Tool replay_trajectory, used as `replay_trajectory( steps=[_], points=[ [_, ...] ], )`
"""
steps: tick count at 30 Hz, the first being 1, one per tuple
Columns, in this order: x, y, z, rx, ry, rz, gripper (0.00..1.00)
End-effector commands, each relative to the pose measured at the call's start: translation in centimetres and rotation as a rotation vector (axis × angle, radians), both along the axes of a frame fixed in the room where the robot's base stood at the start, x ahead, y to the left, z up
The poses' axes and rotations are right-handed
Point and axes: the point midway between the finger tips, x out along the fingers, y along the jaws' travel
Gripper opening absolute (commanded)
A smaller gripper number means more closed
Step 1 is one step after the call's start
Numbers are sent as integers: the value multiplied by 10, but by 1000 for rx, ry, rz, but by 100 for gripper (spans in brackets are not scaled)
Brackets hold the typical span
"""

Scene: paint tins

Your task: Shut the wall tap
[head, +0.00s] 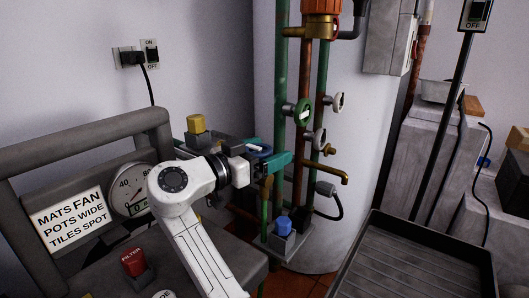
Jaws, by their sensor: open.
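My gripper (271,151), with teal fingers, is open beside the pipes at the centre of the head view. Which handle belongs to the wall tap is not clear.
A large white cylinder (350,190) stands behind the pipes. A panel with a dial (131,190) and a red knob (134,262) is at left. A black tray (415,262) is at lower right.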

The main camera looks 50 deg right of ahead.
Motion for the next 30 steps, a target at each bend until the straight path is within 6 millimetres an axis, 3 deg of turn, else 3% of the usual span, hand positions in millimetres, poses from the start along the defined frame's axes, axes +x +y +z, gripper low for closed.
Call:
replay_trajectory(
  steps=[7, 21, 30],
  points=[
    [3, 15, 2, -1, 1, 3, 90],
    [18, 94, 1, 0, 1, 1, 90],
    [19, 107, 0, 0, 0, 0, 90]
  ],
)
